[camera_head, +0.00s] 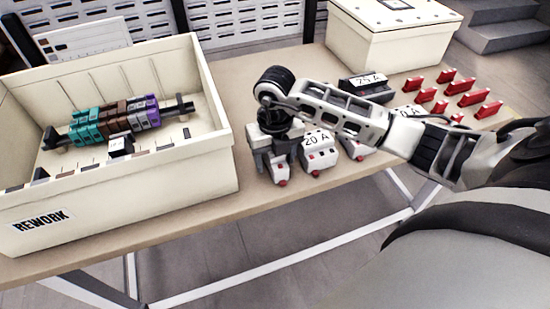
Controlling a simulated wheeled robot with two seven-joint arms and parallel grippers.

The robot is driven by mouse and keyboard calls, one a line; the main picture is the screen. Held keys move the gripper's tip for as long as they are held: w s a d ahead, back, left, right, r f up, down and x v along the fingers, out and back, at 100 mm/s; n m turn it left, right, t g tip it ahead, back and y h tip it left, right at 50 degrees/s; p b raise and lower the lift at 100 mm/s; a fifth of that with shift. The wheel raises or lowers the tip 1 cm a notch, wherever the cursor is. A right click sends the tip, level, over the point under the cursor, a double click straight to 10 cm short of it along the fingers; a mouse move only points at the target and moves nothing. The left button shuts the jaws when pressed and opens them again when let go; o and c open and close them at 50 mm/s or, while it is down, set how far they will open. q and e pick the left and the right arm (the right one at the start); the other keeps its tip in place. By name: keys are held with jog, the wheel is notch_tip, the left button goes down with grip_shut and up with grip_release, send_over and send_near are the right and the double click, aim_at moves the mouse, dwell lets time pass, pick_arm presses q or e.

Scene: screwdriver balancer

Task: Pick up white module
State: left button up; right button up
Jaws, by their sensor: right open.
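Several white modules with red buttons stand in a row on the table, partly hidden by my right arm. The leftmost white module (281,174) is directly below and between the fingers of my right gripper (273,158). My right gripper points down and is open; I cannot tell whether its fingers touch the module. Beside it stands a white module labelled 20 A (319,157). Another white module (357,149) is partly covered by my forearm. My left gripper is not in view.
A cream REWORK box (225,160) on the left holds a rail with teal, brown and purple modules (115,120). A dark module marked 25 A (366,88) and several red pieces (467,98) lie to the right. A closed cream box (390,45) stands behind.

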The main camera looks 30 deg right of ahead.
jog(key=shift+f, duration=0.1)
jog(key=c, duration=1.2)
jog(key=shift+o, duration=0.2)
jog(key=shift+r, duration=0.75)
jog(key=s+r, duration=0.1)
jog(key=r, duration=0.1)
jog(key=s+a+r, duration=0.1)
jog(key=r, duration=0.1)
jog(key=s+a+r, duration=0.1)
jog(key=s+r, duration=0.1)
jog(key=r, duration=0.1)
jog(key=shift+b, duration=0.35)
jog(key=s+a+r, duration=0.4)
jog(key=s, duration=0.4)
jog(key=shift+s+a+r, duration=0.15)
jog(key=shift+s+r, duration=0.15)
